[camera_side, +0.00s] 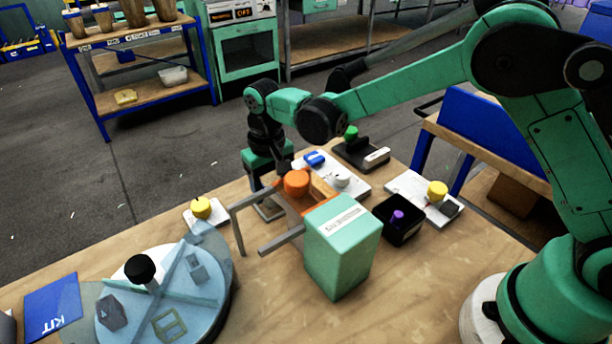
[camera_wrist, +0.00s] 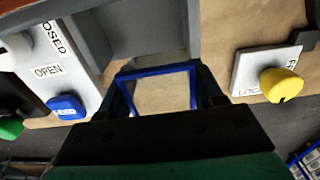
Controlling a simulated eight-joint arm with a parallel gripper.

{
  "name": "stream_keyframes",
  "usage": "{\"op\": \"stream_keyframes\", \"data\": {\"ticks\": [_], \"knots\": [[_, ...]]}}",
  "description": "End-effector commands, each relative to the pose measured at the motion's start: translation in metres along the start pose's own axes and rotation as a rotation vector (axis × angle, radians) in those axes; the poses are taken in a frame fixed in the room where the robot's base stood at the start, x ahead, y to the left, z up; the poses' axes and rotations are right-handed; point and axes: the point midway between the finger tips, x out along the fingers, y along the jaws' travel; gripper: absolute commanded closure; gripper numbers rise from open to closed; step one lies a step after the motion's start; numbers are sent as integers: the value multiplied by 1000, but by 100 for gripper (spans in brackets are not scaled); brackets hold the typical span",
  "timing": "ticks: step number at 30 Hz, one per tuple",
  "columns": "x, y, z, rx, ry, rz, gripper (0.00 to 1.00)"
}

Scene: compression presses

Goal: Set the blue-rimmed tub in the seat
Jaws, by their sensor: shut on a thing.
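The blue-rimmed tub shows in the wrist view as a square blue rim (camera_wrist: 155,71) around a tan-looking inside. My gripper (camera_wrist: 160,100) is shut on it, with a finger at each side. In the side view my gripper (camera_side: 280,168) points down behind the orange knob (camera_side: 296,183) of a press with a green box-shaped body (camera_side: 342,245); I cannot make out the tub there. A grey square frame (camera_side: 268,210) lies below my gripper and may be the seat. In the wrist view a grey recess (camera_wrist: 150,30) lies just beyond the rim; whether the tub touches it is unclear.
A yellow-knob switch (camera_wrist: 280,84) stands right of the tub, and an OPEN/CLOSED plate with a blue button (camera_wrist: 66,107) stands left. A black bin (camera_side: 402,232) sits right of the press. A round turntable (camera_side: 165,300) is at front left. Grey bars (camera_side: 238,225) jut from the press.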

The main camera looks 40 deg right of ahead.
Motion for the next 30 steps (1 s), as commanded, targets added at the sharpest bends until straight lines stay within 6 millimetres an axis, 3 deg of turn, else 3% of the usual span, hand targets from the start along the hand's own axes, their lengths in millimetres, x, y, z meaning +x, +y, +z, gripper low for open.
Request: {"op": "stream_keyframes", "data": {"ticks": [13,14,18,26,30], "knots": [[7,0,0,0,0,0,90],[7,0,0,0,0,0,38],[7,0,0,0,0,0,4],[6,0,0,0,0,0,4],[-5,0,0,0,0,0,4]]}}
